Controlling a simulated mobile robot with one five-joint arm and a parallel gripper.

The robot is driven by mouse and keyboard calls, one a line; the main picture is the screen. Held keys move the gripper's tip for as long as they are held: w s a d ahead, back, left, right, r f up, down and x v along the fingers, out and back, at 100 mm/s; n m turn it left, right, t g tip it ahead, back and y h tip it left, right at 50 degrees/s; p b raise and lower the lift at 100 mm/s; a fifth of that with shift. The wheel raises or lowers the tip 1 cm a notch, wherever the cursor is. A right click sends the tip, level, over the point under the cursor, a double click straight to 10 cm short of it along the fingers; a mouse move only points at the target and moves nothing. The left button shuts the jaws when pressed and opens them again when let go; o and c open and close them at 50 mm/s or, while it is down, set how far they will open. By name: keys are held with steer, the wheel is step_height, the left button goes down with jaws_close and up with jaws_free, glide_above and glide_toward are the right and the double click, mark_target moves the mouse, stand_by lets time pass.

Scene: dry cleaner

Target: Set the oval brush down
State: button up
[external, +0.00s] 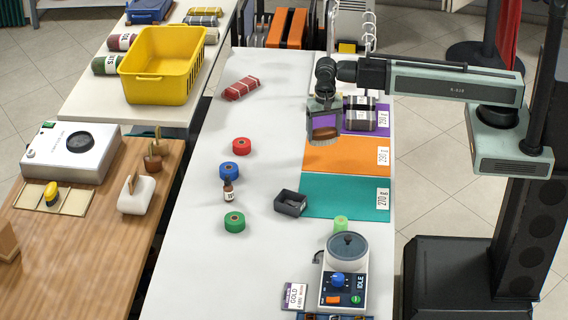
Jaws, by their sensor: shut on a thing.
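My gripper (323,110) hangs at the end of my arm, over the far part of the white table. It is shut on the oval brush (324,129), which has a brown body with a paler lower edge. The brush appears just above the border of the purple mat and the orange mat (346,157). I cannot tell whether it touches the surface. The gripper hides the brush's upper part and most of the left side of the purple mat (353,119).
A dark plaid roll (360,114) lies right of the brush. The teal mat (345,197), a dark tray (290,203) and a scale-like device (345,270) are nearer. Red (242,146), blue (228,172) and green (234,222) spools stand left.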

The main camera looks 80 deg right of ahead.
mark_target(324, 129)
step_height(324, 129, up, 4)
steer(key=shift+f+p, duration=0.1)
steer(key=shift+p, duration=0.95)
steer(key=shift+f, duration=0.1)
